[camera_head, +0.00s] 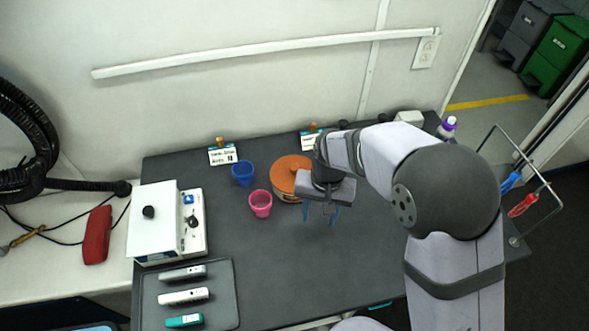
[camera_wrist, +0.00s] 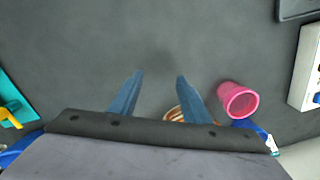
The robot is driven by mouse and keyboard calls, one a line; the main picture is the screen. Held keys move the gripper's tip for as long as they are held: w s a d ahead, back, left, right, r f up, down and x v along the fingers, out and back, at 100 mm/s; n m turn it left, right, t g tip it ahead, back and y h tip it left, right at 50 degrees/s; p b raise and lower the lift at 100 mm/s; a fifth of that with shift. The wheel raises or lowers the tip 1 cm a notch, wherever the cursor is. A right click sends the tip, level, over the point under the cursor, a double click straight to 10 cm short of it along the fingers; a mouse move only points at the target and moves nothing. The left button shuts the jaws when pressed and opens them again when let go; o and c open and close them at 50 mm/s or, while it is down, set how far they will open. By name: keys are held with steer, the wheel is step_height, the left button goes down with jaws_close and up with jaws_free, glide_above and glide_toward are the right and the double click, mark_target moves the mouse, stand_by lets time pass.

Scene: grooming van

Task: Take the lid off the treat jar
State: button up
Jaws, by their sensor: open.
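The treat jar (camera_head: 290,197) stands on the dark table with its round orange lid (camera_head: 287,173) on top. My arm hides its right side in the head view. In the wrist view, only a striped edge of the jar (camera_wrist: 174,114) shows behind the right finger. My gripper (camera_head: 320,216) is open and empty, its blue fingers pointing down. In the head view it appears in front and to the right of the jar. In the wrist view the space between the fingertips (camera_wrist: 160,77) shows only bare table.
A white machine (camera_head: 153,222) and a tray (camera_head: 226,312) with several clippers lie further left. The front middle of the table is clear.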

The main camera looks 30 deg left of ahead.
steer(key=w+a+r+m+y, duration=0.1)
steer(key=w+a+r+m, duration=0.2)
steer(key=w+a+m, duration=0.15)
steer(key=m+t+y, duration=0.2)
steer(key=m, duration=2)
glide_toward(294, 166)
steer(key=shift+p+x, duration=2)
steer(key=shift+x, duration=2.1)
steer(key=shift+s, duration=0.1)
jaws_close()
